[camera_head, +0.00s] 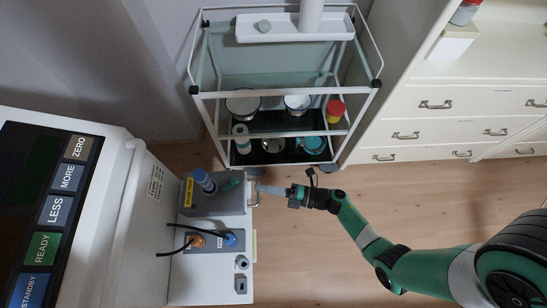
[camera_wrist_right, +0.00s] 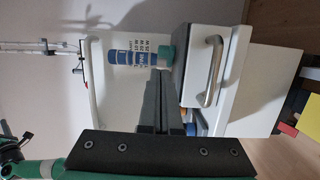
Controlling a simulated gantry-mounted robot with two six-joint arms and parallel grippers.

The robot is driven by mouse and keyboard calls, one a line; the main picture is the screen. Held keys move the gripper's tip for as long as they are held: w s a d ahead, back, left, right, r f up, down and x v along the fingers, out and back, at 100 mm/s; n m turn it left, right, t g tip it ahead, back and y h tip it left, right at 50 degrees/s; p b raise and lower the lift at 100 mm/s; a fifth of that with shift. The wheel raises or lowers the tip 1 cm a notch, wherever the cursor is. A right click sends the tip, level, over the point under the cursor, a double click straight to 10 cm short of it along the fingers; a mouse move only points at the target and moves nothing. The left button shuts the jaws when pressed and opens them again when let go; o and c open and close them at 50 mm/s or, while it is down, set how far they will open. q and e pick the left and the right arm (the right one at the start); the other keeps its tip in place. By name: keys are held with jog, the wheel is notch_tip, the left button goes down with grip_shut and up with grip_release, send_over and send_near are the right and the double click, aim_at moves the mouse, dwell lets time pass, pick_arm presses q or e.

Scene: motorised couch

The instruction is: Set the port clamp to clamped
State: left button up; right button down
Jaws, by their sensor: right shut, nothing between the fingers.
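A grey box (camera_head: 215,207) stands on the white machine, with a yellow label on its left side. On it are an upright blue cylinder (camera_head: 204,181) and a small teal part (camera_head: 230,184). These may be the port and its clamp, but I cannot tell the clamp's setting. In the right wrist view the blue cylinder (camera_wrist_right: 126,57) and teal part (camera_wrist_right: 166,56) lie just beyond the fingers. My right gripper (camera_head: 261,188) is shut and empty at the box's right side, close to a metal handle (camera_head: 255,197). The wrist view also shows the gripper (camera_wrist_right: 159,75). My left gripper is not in view.
The metal handle (camera_wrist_right: 213,70) sticks out beside the fingers. Orange and blue plugs (camera_head: 230,240) with black cables sit below the box. A button panel (camera_head: 45,215) is at left. A trolley (camera_head: 280,95) and white drawers (camera_head: 430,130) stand behind.

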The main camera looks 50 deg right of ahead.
jog(key=d, duration=0.1)
jog(key=s+d, duration=0.1)
jog(key=d, duration=0.1)
jog(key=shift+s+f, duration=0.1)
jog(key=shift+s, duration=0.2)
jog(key=shift+a, duration=0.1)
